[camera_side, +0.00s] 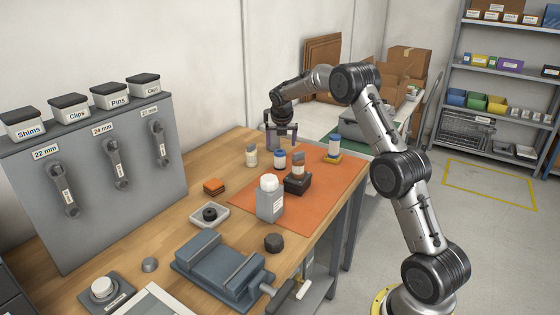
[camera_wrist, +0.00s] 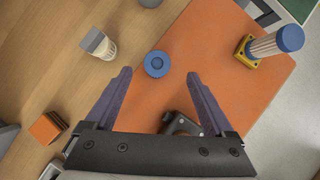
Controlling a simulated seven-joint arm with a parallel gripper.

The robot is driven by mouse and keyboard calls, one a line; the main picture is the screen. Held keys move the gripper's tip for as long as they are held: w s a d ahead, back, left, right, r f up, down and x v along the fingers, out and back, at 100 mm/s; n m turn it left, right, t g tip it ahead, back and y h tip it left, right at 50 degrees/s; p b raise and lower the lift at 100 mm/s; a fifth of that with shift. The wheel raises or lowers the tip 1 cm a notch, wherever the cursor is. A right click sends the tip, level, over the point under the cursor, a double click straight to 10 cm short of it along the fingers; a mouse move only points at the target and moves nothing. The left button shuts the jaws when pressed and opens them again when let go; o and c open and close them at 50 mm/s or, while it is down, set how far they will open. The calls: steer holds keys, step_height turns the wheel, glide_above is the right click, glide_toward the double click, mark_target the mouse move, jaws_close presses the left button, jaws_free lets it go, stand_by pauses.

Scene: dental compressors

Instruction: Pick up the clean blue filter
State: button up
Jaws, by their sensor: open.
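A blue-topped filter (camera_side: 280,159) with a pale body stands upright on the orange mat. In the wrist view its round blue top (camera_wrist: 157,64) lies between and just beyond my fingertips. My gripper (camera_side: 281,147) points down above it, open and empty; the wrist view shows the spread fingers (camera_wrist: 158,74). Another blue-topped filter (camera_side: 334,145) with a pleated body stands on a yellow base at the mat's far right; it also shows in the wrist view (camera_wrist: 279,42). A grey-topped pale filter (camera_side: 251,156) stands on the wood to the left, also in the wrist view (camera_wrist: 100,45).
A black block (camera_side: 297,184) holding a brownish piece stands close in front of the filter; my gripper partly hides the block in the wrist view (camera_wrist: 180,125). Bare orange mat (camera_side: 335,178) lies to the right.

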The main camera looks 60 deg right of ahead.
mark_target(280, 156)
steer(key=x, duration=1)
steer(key=shift+w+a+f, duration=0.15)
steer(key=shift+f, duration=0.1)
jaws_close()
